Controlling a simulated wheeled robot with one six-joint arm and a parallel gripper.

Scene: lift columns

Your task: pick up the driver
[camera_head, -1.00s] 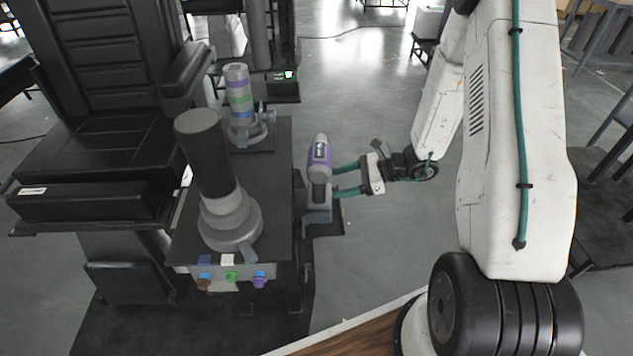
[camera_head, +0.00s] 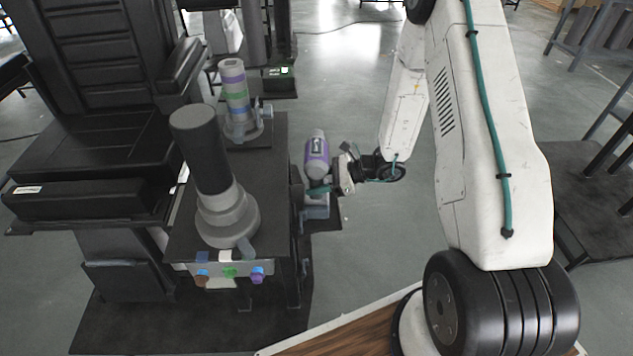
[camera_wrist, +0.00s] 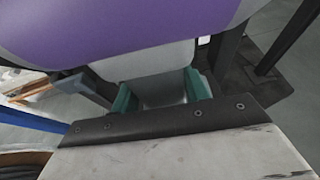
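The driver (camera_head: 316,160) has a purple and grey body and stands upright on a grey foot or holder (camera_head: 316,208) at the right side of the dark stand. My gripper (camera_head: 318,188) reaches it from the right with its fingers around the grey part below the purple body. In the wrist view the purple body (camera_wrist: 130,25) fills the top, and a grey handle (camera_wrist: 163,88) lies between the teal fingers of my gripper (camera_wrist: 163,92). The fingers look open, one on each side. Contact is hard to tell, and the far finger is hidden in the head view.
A dark stand (camera_head: 266,160) bears a large grey-black cylinder (camera_head: 200,150) and a striped cylinder (camera_head: 236,90). Coloured knobs (camera_head: 230,272) sit on its front. A black chair (camera_head: 90,150) is at left. Open floor (camera_head: 370,240) lies right of the driver.

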